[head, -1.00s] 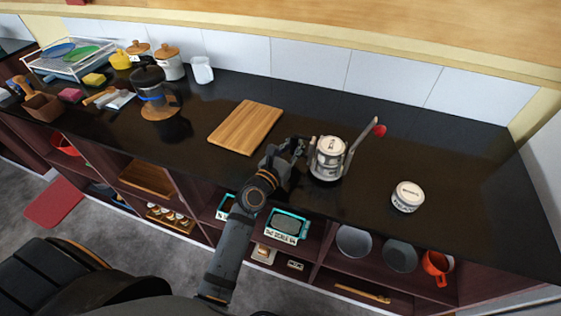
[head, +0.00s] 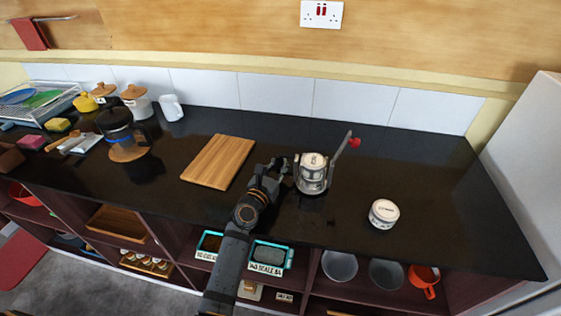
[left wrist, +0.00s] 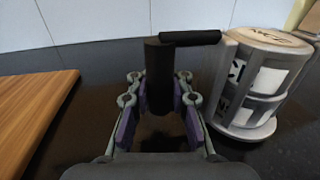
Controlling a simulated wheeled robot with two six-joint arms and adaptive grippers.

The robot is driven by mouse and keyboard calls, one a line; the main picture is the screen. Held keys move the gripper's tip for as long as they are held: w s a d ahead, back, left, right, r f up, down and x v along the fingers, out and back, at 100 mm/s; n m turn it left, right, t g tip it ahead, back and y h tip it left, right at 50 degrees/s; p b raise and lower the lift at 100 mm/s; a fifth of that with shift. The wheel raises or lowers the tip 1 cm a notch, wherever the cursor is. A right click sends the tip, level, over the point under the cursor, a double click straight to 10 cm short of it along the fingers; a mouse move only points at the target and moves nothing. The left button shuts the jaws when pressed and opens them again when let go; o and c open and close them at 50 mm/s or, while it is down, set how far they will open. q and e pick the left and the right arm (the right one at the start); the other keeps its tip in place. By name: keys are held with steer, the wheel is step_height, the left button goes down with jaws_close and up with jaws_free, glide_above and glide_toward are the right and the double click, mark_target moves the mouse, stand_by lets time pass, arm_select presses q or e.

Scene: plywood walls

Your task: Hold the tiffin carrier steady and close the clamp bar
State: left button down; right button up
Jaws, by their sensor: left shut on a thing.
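The tiffin carrier (head: 312,174) is a pale stacked cylinder standing upright on the black counter. It also shows at the right of the left wrist view (left wrist: 262,85). Its clamp bar (head: 340,155) is a grey lever with a red knob (head: 354,142). The bar stands raised and tilted on the carrier's right side, clear of the lid. My left gripper (head: 282,172) is at the carrier's left side. In the left wrist view its fingers (left wrist: 160,105) are shut on the carrier's black side handle (left wrist: 159,75). My right gripper is not in view.
A round white tin (head: 384,214) stands to the right, near the counter's front. A wooden board (head: 218,162) lies left of my gripper. A coffee pot (head: 118,130) and jars stand further left. The counter right of the carrier is mostly clear.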

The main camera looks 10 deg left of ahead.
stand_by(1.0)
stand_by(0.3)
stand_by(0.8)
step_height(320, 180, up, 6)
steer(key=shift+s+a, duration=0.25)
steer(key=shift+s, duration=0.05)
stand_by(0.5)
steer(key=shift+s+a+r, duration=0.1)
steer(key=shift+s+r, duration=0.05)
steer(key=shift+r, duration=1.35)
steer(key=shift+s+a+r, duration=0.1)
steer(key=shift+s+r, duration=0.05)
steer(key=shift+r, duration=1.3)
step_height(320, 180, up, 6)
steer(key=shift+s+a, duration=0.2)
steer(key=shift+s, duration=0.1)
